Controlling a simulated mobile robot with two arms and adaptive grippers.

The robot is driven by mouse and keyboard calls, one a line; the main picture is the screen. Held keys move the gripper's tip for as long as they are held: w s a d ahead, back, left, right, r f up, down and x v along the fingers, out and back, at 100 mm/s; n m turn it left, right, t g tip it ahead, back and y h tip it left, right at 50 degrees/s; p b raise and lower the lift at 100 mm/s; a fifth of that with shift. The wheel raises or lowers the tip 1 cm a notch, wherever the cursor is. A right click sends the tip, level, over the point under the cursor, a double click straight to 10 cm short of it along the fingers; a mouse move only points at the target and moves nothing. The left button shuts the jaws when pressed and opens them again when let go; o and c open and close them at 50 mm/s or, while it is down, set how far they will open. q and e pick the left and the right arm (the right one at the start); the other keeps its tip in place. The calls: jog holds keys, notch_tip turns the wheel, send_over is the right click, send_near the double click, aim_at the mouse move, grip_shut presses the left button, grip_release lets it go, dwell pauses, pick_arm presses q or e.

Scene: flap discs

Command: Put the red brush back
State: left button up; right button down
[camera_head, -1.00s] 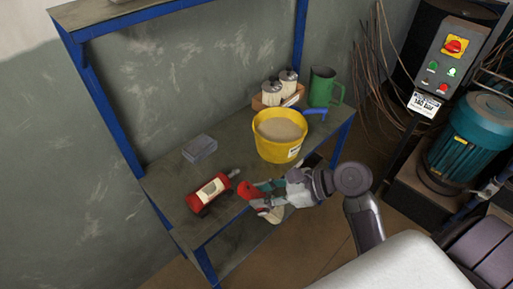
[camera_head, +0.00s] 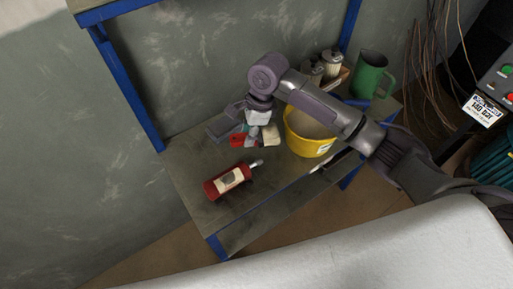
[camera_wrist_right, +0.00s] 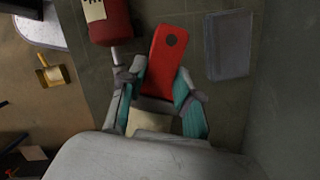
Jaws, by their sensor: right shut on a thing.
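The red brush (camera_head: 236,141) is in my right gripper (camera_head: 252,136), over the back part of the bench, left of the yellow bucket. In the right wrist view, its red handle (camera_wrist_right: 168,55) with a dark round spot sticks out beyond the fingers of my right gripper (camera_wrist_right: 160,88). Its cream bristles (camera_wrist_right: 155,122) show between the fingers, nearer the wrist. I cannot tell whether the brush touches the bench top. My left gripper is not in view.
A red bottle (camera_head: 229,181) lies in front of the brush. A grey block (camera_head: 222,129) lies behind, partly hidden. The yellow bucket (camera_head: 309,146) and green jug (camera_head: 370,75) stand right. The bench's front left (camera_head: 190,163) is clear.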

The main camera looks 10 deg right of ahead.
jog(key=x, duration=0.3)
jog(key=shift+s+d+f, duration=0.1)
jog(key=shift+d+f, duration=0.15)
jog(key=shift+d, duration=0.05)
jog(key=x, duration=0.1)
jog(key=d+x, duration=0.1)
jog(key=x, duration=0.1)
jog(key=shift+a+f, duration=0.1)
jog(key=shift+f, duration=0.3)
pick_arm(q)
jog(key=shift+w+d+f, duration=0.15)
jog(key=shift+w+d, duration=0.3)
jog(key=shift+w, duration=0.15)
pick_arm(e)
jog(key=c, duration=1.1)
grip_release()
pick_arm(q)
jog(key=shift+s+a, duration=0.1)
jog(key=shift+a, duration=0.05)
pick_arm(e)
jog(key=shift+r, duration=0.15)
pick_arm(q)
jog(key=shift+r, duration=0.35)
pick_arm(e)
jog(key=v, duration=1.1)
jog(key=shift+r, duration=0.4)
